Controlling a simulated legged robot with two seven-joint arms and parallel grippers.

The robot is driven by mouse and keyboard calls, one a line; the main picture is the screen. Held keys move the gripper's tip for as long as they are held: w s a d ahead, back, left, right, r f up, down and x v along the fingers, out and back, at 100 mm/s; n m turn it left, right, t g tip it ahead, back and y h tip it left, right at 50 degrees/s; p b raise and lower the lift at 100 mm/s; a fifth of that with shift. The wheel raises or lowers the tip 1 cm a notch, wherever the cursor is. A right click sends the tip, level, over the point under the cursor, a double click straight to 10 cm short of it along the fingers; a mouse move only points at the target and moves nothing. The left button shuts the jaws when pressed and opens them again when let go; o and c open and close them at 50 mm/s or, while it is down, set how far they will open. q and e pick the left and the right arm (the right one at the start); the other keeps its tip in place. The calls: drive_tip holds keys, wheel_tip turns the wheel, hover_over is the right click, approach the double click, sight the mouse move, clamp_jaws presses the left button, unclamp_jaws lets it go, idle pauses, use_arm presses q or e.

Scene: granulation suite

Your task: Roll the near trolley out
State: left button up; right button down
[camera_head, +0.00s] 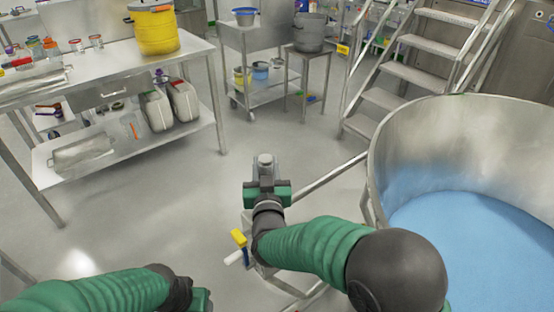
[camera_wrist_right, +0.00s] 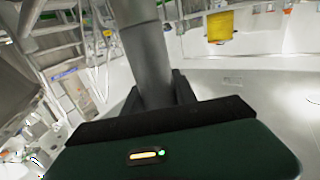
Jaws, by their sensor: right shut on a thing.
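The near trolley carries a large round steel bowl (camera_head: 400,140) with blue powder (camera_head: 470,235) inside, at the right of the head view. A pale frame rail (camera_head: 330,178) runs from the bowl's side towards my right gripper. My right gripper (camera_head: 266,178) is shut on a grey bar, which shows as a thick round post between the fingers in the right wrist view (camera_wrist_right: 147,55). My right arm hides much of the trolley's lower frame. My left gripper (camera_head: 200,298) is at the bottom edge, only partly in view, and its fingers cannot be made out.
A steel workbench (camera_head: 110,70) with a yellow drum (camera_head: 155,27) stands at the left. A steel cart (camera_head: 262,97) and steps (camera_head: 405,72) are at the back. A yellow-ended part (camera_head: 238,238) lies beside my right arm. The floor (camera_head: 170,200) between bench and trolley is clear.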

drive_tip(key=shift+s+a+f, duration=0.2)
drive_tip(key=shift+a+f, duration=0.05)
drive_tip(key=shift+a, duration=0.1)
drive_tip(key=shift+s+a+f, duration=0.15)
drive_tip(key=shift+s+a, duration=0.1)
drive_tip(key=shift+a, duration=0.05)
drive_tip(key=c, duration=1.3)
unclamp_jaws()
drive_tip(key=shift+s, duration=0.1)
drive_tip(key=o, duration=0.3)
drive_tip(key=shift+s+a, duration=0.1)
use_arm(q)
drive_tip(key=shift+d, duration=0.1)
use_arm(e)
drive_tip(key=shift+r, duration=0.2)
use_arm(q)
drive_tip(key=shift+w+d, duration=0.1)
drive_tip(key=shift+d, duration=0.05)
use_arm(e)
drive_tip(key=shift+d, duration=0.25)
drive_tip(key=shift+w, duration=0.2)
